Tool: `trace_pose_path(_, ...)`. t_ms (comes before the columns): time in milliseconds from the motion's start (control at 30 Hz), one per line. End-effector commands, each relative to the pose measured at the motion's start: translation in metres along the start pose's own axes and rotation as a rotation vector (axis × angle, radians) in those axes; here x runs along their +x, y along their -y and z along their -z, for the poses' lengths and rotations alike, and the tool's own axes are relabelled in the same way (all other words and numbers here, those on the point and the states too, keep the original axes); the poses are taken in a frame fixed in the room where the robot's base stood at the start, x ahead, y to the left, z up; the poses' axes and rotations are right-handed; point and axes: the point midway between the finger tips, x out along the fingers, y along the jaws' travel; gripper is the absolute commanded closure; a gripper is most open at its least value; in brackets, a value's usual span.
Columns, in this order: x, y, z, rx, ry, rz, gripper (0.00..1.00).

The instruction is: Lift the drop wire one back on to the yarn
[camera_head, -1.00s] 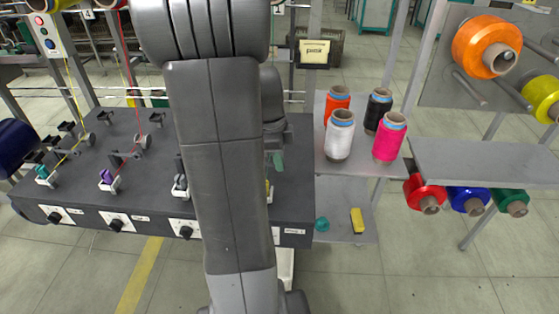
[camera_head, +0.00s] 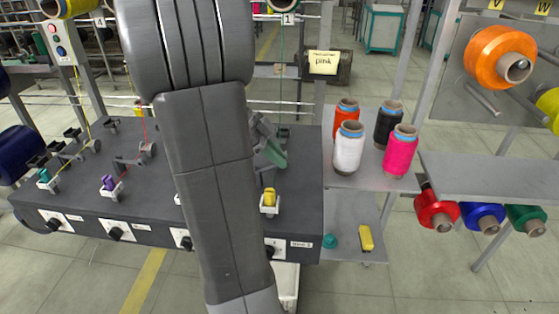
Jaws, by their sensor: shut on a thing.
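Only part of my gripper (camera_head: 273,152) shows in the head view, as grey and greenish pieces just right of my large grey arm. It is low over the right end of the dark winder bench (camera_head: 303,175). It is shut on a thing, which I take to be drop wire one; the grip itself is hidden. A thin green yarn (camera_head: 281,65) runs down from the rail marked 1 toward my gripper. I cannot tell whether the wire touches the yarn.
My arm covers the bench's middle. A shelf (camera_head: 345,174) close on the right holds white, pink, black and orange cones. Large spools hang farther right.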

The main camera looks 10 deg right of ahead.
Motion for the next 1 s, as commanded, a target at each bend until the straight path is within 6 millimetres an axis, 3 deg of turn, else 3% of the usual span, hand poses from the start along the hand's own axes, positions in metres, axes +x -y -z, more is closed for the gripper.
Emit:
trace_pose_path(400, -0.001, 0.000, 0.000, -0.001, -0.006, 0.000, 1.00)
trace_pose_path(433, -0.001, 0.000, 0.000, -0.001, -0.006, 0.000, 0.86)
trace_pose_path(533, -0.001, 0.000, 0.000, -0.001, -0.006, 0.000, 0.67)
trace_pose_path(833, -0.002, 0.000, 0.000, -0.001, -0.006, 0.000, 0.67)
trace_pose_path(1000, -0.020, 0.001, 0.000, -0.001, -0.005, 0.004, 0.67)
